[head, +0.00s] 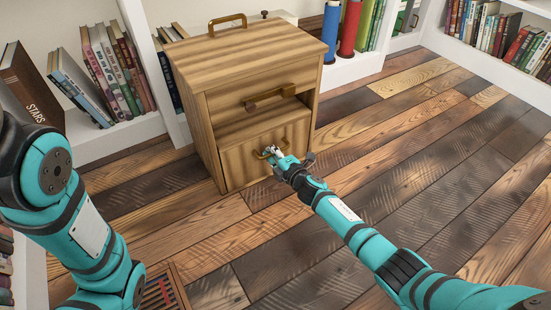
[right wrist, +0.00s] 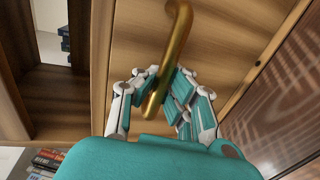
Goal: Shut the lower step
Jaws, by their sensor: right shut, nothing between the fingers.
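The wooden cabinet (head: 262,55) stands on the plank floor against white shelving. The lower step (head: 240,165) is its bottom front panel, with a brass handle (head: 262,154). A recess shows above this panel, and I cannot tell exactly how far out the panel stands. My right gripper (head: 272,154) is at that handle, shut and holding nothing. In the right wrist view the handle (right wrist: 181,25) runs down in front of the fingers (right wrist: 158,82); whether they touch it is unclear. My left arm shows at the left, its gripper out of frame.
The upper front has its own brass handle (head: 270,97), and another handle (head: 227,20) is on top. Bookshelves (head: 115,130) flank the cabinet. A floor grate (head: 163,290) lies near my left arm. The plank floor (head: 430,150) to the right is clear.

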